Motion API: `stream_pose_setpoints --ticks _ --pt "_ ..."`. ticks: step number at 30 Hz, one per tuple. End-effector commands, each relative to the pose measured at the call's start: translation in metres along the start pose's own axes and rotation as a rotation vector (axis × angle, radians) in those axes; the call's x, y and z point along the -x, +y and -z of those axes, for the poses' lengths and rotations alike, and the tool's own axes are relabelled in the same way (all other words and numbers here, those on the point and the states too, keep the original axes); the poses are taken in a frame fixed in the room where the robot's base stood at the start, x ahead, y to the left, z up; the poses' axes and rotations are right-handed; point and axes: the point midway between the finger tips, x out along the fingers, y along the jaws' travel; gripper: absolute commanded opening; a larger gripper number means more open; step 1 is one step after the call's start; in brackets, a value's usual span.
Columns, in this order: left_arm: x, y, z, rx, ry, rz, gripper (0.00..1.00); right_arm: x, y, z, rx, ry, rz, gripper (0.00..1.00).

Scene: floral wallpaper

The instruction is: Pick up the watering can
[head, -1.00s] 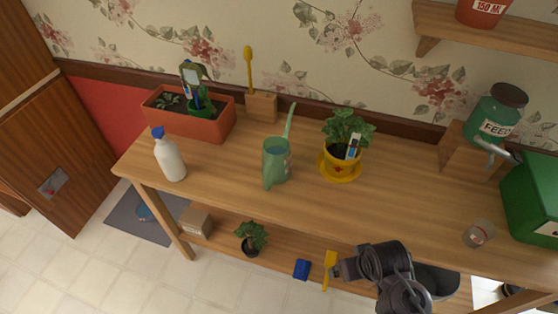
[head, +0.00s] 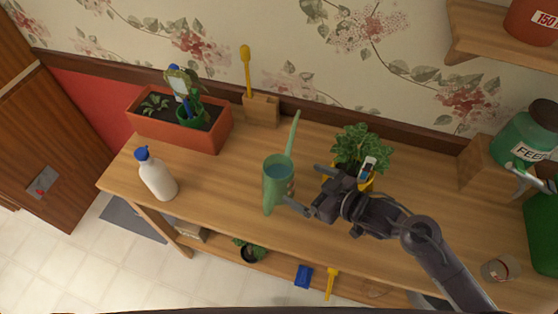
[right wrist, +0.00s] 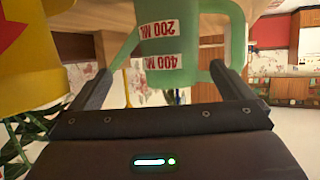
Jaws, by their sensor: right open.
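The green watering can (head: 277,183) stands upright on the wooden table, with its long spout rising to the upper right. My right gripper (head: 303,186) is open just to the right of the can, its fingers pointing at it. In the right wrist view, the can (right wrist: 190,50) with its red-and-white volume labels shows large ahead of the spread fingers (right wrist: 163,80). I cannot tell whether a finger touches it. My left gripper is not in view.
A yellow-potted plant (head: 362,150) stands close behind my right gripper; its pot (right wrist: 30,60) shows in the right wrist view. A white bottle (head: 157,175) and an orange planter (head: 205,138) are to the left. A glass jar (head: 500,268) is at the right.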

Motion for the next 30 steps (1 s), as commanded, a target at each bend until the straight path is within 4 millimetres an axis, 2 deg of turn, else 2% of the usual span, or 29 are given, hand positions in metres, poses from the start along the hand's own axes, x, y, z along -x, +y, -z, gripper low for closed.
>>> stream_pose_setpoints --ticks 4,12,16,20,24,29,30 --pt "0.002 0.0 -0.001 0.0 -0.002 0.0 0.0 -0.008 -0.003 0.002 -0.003 0.016 0.023 1.0" --pt "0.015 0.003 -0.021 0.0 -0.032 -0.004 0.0 -0.038 -0.006 0.008 -0.003 0.017 0.022 1.0" --pt "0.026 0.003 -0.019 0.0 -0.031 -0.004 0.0 -0.058 -0.012 0.013 -0.003 0.015 0.022 1.0" --pt "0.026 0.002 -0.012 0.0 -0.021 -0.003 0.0 -0.073 -0.011 0.009 -0.001 0.015 0.02 1.0" --pt "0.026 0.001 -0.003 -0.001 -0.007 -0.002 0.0 -0.078 -0.011 0.008 0.0 0.014 0.02 1.0" --pt "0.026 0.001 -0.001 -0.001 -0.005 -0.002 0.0 -0.078 -0.011 0.007 0.0 0.014 0.02 1.0" --pt "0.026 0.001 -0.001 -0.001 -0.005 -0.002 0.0 -0.078 -0.011 0.007 0.0 0.014 0.02 0.96"
